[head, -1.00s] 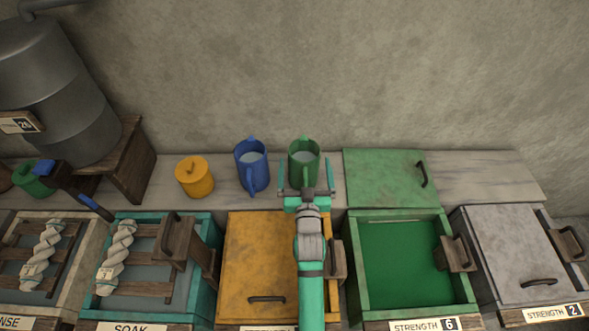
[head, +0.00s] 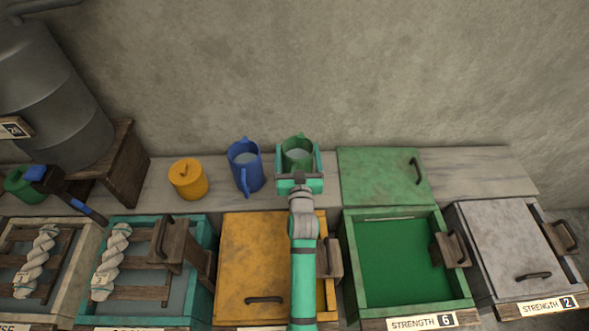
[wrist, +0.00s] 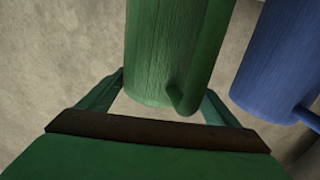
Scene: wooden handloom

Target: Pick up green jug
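The green jug (head: 297,153) stands on the back shelf, with pale liquid showing inside. My gripper (head: 299,160) reaches over the shelf, one finger on each side of the jug. The fingers are spread apart, with the jug between them. In the wrist view the green jug (wrist: 165,55) is large, its handle pointing towards the palm. My gripper's fingers (wrist: 165,85) show at its left and right, their tips partly hidden by the jug. I cannot tell whether they touch it.
A blue jug (head: 245,168) stands close at the left, and a yellow lidded pot (head: 188,180) beyond it. A green lid (head: 385,177) lies at the right.

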